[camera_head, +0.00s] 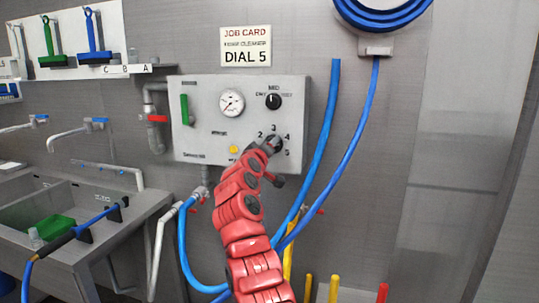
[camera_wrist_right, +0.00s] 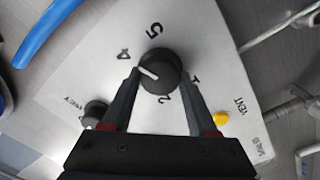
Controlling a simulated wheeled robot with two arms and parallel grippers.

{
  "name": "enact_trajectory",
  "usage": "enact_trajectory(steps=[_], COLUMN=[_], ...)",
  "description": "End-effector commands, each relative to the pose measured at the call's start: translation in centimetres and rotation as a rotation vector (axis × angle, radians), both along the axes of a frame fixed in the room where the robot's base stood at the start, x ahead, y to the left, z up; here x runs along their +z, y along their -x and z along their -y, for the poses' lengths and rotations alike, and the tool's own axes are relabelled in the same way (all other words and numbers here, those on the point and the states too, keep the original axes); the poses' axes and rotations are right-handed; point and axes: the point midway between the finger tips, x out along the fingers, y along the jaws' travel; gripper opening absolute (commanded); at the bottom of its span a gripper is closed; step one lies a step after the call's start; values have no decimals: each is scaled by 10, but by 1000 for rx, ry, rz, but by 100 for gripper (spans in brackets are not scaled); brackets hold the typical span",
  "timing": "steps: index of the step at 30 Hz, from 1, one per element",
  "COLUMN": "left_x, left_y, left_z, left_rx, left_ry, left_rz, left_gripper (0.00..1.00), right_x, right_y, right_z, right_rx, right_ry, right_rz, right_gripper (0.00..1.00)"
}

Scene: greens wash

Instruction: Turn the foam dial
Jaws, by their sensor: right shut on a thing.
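The foam dial (camera_wrist_right: 160,68) is a round black knob with a white pointer line, on a pale panel. Around it I read 1, 2, 4 and 5 in the right wrist view; the pointer's outer end lies toward the 4 side. In the head view the dial (camera_head: 277,143) is partly covered by my right gripper (camera_head: 271,144). The fingers of my right gripper (camera_wrist_right: 157,95) are shut on the dial, one on each side. The job card (camera_head: 246,46) above reads DIAL 5. My left gripper is not in view.
The control box (camera_head: 195,148) also has a gauge (camera_head: 231,102), a green handle (camera_head: 184,109), an upper black knob (camera_head: 274,101) and a yellow button (camera_head: 234,149). Blue hoses (camera_head: 320,155) hang right of it. A sink (camera_head: 98,210) stands at left.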

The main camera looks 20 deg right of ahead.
Motion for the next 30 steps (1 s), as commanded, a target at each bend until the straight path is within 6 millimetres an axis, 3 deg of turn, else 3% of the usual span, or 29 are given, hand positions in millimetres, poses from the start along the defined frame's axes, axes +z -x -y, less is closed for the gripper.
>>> enact_trajectory(steps=[18,30], left_x=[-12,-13], left_y=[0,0], left_z=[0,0], left_rx=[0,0], left_ry=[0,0], left_rz=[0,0], left_gripper=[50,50], right_x=[1,1], right_y=[1,1], right_z=[1,2], right_rx=[0,0], right_ry=[-468,-658], right_rz=[318,444], right_gripper=[4,3])
